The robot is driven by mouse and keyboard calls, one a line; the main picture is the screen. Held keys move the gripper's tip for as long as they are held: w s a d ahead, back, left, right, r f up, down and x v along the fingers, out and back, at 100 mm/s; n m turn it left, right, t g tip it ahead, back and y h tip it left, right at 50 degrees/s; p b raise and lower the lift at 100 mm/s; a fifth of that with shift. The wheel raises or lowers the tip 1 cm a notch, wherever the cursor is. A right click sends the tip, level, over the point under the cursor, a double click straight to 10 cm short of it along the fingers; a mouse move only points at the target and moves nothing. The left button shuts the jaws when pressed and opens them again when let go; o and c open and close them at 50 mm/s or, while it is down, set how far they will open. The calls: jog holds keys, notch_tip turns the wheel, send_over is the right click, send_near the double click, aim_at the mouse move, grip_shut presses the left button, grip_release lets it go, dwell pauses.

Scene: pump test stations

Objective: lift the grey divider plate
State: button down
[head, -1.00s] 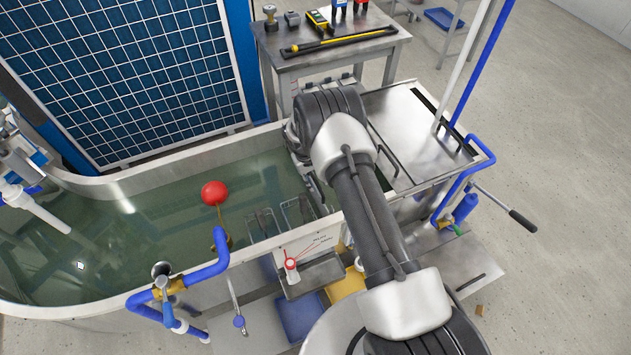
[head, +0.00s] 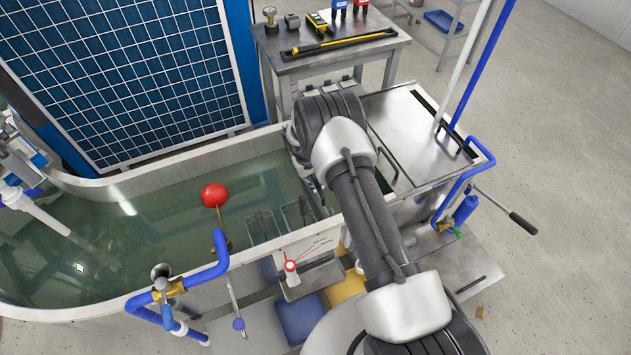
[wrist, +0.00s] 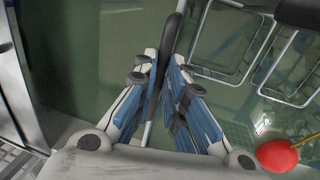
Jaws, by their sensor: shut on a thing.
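In the wrist view my gripper (wrist: 165,68) points down over the green water, its two blue-padded fingers closed around a dark grey bar. The bar looks like the upper grip of the grey divider plate (wrist: 171,38). A thin pale edge runs down between the fingers below it. The rest of the plate is hard to make out against the water. In the head view my gripper (head: 317,188) is mostly hidden behind my arm, at the right end of the tank (head: 150,286), and the plate cannot be made out there.
Wire racks with dark handles (head: 262,225) hang in the water beside my gripper. A red float ball (head: 214,195) on a rod is farther left. A steel cover (head: 420,125) lies right of my arm. Blue pipes (head: 207,272) run along the near rim.

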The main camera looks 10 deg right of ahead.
jog(key=shift+r, duration=0.1)
dwell(0.3)
notch_tip(320, 180, up, 15)
jog(key=p, duration=0.6)
jog(key=shift+w+r, duration=0.2)
jog(key=c, duration=2)
grip_release()
jog(key=shift+c, duration=0.2)
jog(key=o, duration=0.4)
jog(key=shift+s, duration=0.15)
jog(key=shift+f, duration=0.1)
jog(key=r, duration=0.4)
jog(key=a+r, duration=0.1)
jog(key=r, duration=0.3)
jog(key=a+r, duration=0.1)
jog(key=r, duration=0.3)
jog(key=shift+s+a, duration=0.15)
jog(key=shift+s, duration=0.1)
